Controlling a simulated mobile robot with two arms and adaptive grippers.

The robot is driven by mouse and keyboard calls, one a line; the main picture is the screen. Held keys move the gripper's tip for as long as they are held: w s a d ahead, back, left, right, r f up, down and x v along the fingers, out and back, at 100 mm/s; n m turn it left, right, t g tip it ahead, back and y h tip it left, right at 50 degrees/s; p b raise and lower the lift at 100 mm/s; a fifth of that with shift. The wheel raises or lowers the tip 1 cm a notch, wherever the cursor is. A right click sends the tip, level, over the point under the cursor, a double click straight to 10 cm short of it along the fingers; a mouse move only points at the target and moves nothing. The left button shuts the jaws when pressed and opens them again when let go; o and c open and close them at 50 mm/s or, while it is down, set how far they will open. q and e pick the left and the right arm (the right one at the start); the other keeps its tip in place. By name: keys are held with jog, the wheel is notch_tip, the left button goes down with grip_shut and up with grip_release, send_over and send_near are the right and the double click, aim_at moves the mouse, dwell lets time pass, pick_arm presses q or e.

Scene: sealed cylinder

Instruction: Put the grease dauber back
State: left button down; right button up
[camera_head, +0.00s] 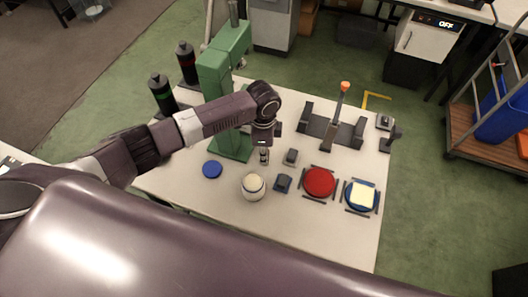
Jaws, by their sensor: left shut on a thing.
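My left gripper (264,154) points down over the middle of the white table (300,235). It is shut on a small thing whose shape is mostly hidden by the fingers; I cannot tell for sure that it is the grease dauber. Just in front of it stands a round cream-white pot (253,187) with a dark band. A blue disc (212,169) lies to the left of the pot. Small dark blocks (283,183) sit right of the pot. My right gripper is not in view.
A green press (214,80) stands behind my left arm. A red round dish (320,182) and a blue dish with a pale yellow block (362,194) lie to the right. An orange-topped stick (338,108) rises by a dark cradle (318,124). Two dark bottles (162,95) stand back left.

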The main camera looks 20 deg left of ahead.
pick_arm(q)
jog(key=shift+f, duration=0.1)
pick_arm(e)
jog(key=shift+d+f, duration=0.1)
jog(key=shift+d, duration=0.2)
pick_arm(q)
jog(key=c, duration=1.8)
grip_release()
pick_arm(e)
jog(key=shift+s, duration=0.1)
pick_arm(q)
jog(key=shift+o, duration=0.2)
jog(key=shift+r, duration=0.2)
notch_tip(320, 180, up, 12)
jog(key=b, duration=0.2)
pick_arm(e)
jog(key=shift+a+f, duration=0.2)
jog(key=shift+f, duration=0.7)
pick_arm(q)
jog(key=shift+f, duration=0.15)
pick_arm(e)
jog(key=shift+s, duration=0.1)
